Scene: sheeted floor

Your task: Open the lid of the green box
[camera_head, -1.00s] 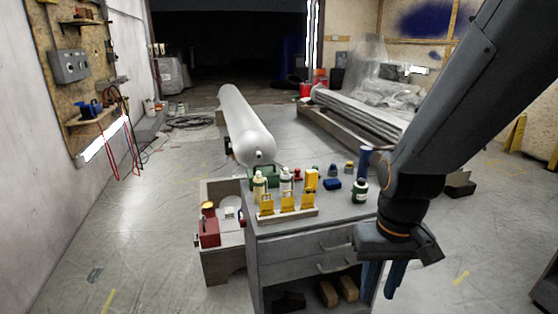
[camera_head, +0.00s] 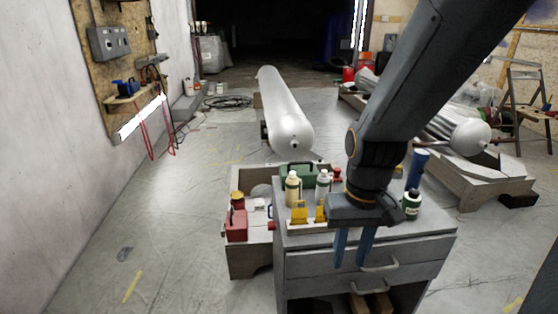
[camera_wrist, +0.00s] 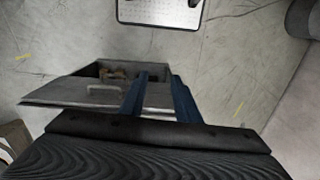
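The green box (camera_head: 310,176) stands at the back left of the grey workbench top (camera_head: 400,234) in the head view. White bottles in front partly hide it, and its lid looks shut. My gripper (camera_head: 352,262) has two blue fingers with a gap between them and nothing held. It hangs in front of the workbench's drawers, to the right of and nearer than the box. In the wrist view the fingers (camera_wrist: 160,78) point towards the drawer front; the green box is not seen there.
White bottles (camera_head: 292,188) and yellow pieces (camera_head: 300,213) crowd the front of the box. A green-labelled bottle (camera_head: 411,205) and a blue cylinder (camera_head: 417,168) stand at the right. A red box (camera_head: 236,225) sits on the low bench at left.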

